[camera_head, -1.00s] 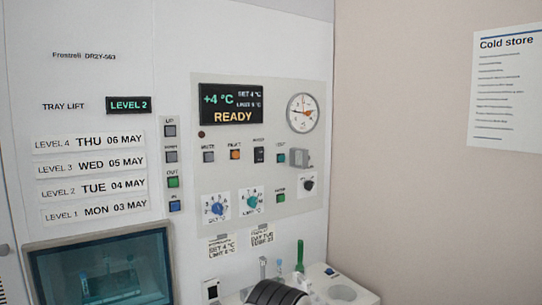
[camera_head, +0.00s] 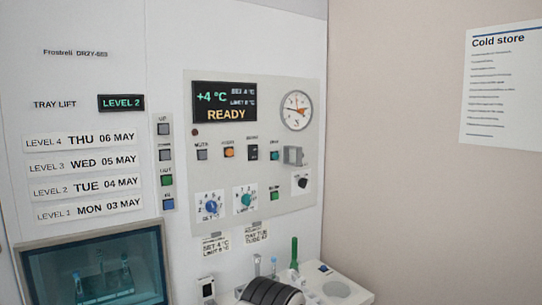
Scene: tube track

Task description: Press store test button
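The cold store's grey control panel (camera_head: 235,185) is mounted on the white front. Its display (camera_head: 224,102) reads +4 °C and READY. Below the display is a row of small buttons: a grey one (camera_head: 202,155), an orange one (camera_head: 229,152), a dark switch (camera_head: 253,150) and a teal one (camera_head: 275,155). A green button (camera_head: 275,195) sits lower down. The small labels are too blurred for me to tell surely which button is the test one. Nothing touches the panel.
A grey block (camera_head: 293,155) and a black knob (camera_head: 300,183) stick out at the panel's right. Below are a blue dial (camera_head: 211,206) and a teal dial (camera_head: 245,200).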

